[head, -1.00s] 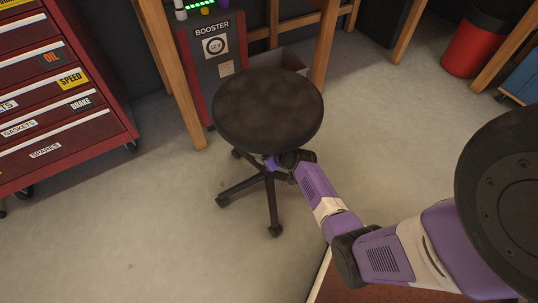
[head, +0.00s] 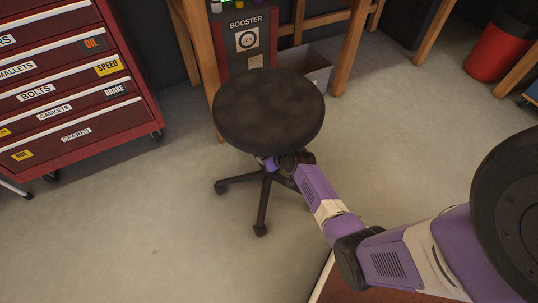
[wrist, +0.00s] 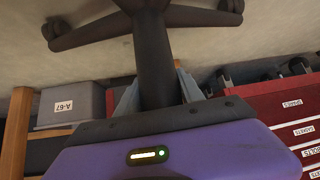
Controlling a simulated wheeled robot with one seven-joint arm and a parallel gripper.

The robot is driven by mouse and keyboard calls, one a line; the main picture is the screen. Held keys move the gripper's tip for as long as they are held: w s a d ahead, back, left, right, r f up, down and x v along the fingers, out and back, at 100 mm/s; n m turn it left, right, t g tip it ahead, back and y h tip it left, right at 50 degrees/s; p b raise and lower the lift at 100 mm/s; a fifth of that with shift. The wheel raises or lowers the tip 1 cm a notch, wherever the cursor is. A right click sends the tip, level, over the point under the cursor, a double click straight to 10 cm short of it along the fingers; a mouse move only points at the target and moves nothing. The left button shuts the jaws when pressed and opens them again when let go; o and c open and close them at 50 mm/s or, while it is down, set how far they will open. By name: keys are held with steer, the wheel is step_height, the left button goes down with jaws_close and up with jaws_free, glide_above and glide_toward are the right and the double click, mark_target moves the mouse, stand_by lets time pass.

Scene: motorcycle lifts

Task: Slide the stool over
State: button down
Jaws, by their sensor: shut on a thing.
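The stool (head: 268,112) has a round dark seat, a dark post and a wheeled base; it stands upright on the floor near the middle of the head view. My gripper (head: 268,163) is under the seat at the post, mostly hidden by the seat and my wrist. In the wrist view the stool's post (wrist: 156,62) passes between the two grey fingers of my gripper (wrist: 154,92), which are shut on it. Two legs of the base show at the top of that view.
A red tool cabinet (head: 75,90) stands at the left. A booster unit (head: 247,40), a wooden bench frame (head: 350,45) and a grey bin (head: 312,66) are behind the stool. A red bin (head: 492,50) is at the far right. Floor is clear left and right of the stool.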

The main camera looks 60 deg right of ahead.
steer(key=shift+w+a+r, duration=0.15)
steer(key=shift+w+a, duration=0.4)
steer(key=shift+w, duration=0.05)
steer(key=c, duration=0.7)
jaws_free()
steer(key=shift+o, duration=0.2)
steer(key=shift+d+r, duration=0.1)
steer(key=p+v, duration=0.4)
steer(key=v, duration=0.3)
steer(key=shift+s, duration=0.55)
